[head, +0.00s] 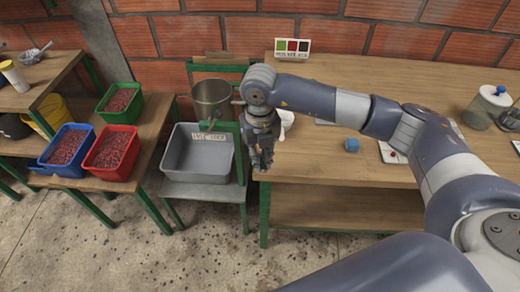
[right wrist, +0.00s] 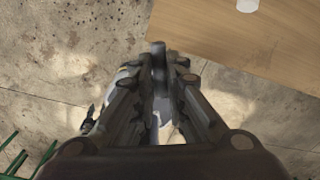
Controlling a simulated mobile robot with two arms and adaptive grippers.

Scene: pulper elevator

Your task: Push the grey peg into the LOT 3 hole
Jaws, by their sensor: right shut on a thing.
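My right gripper (head: 263,165) points down at the left end of the long wooden table, beside the grey tub. In the right wrist view its two dark fingers are closed around a short grey piece, which appears to be the grey peg (right wrist: 158,50). The peg's lower end hangs over the floor, just off the table edge, touching nothing I can see. In the head view the peg is too small and dark to make out. I cannot make out a LOT 3 hole in either view. My left gripper is not in view.
A grey tub (head: 197,153) sits under a metal hopper (head: 212,99), near my gripper.

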